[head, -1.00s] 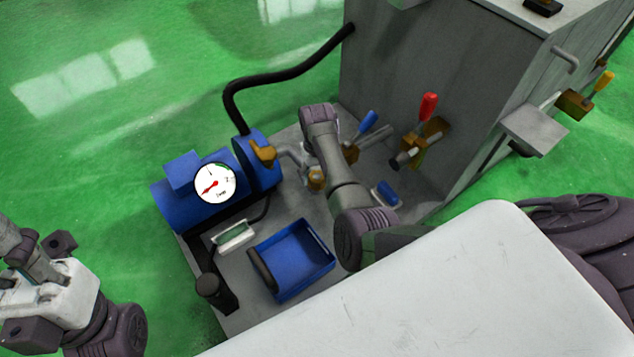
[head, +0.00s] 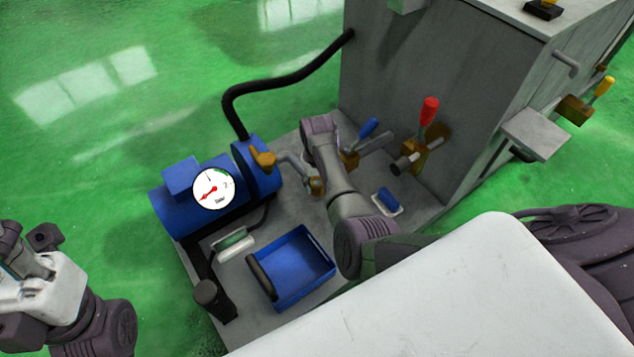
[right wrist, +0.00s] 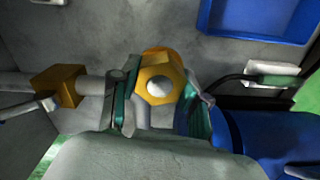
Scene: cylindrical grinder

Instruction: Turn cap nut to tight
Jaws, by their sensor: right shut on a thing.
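The brass cap nut (right wrist: 157,85) is a hexagon with a pale round centre in the right wrist view. It sits on a fitting with an orange-brown part behind it. My right gripper (right wrist: 160,106) has one green-grey finger on each side of the nut and is shut on it. That arm hides most of the right gripper there. My left gripper (head: 30,250) is at the lower left edge, away from the machine, partly cut off; its jaws are unclear.
A blue tank (head: 172,208) with a dial gauge (head: 213,189) stands left of the nut. A blue tray (head: 299,262) lies in front. Red (head: 429,110) and blue (head: 368,127) levers stand near the grey cabinet (head: 400,75). A black hose (head: 280,87) runs behind.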

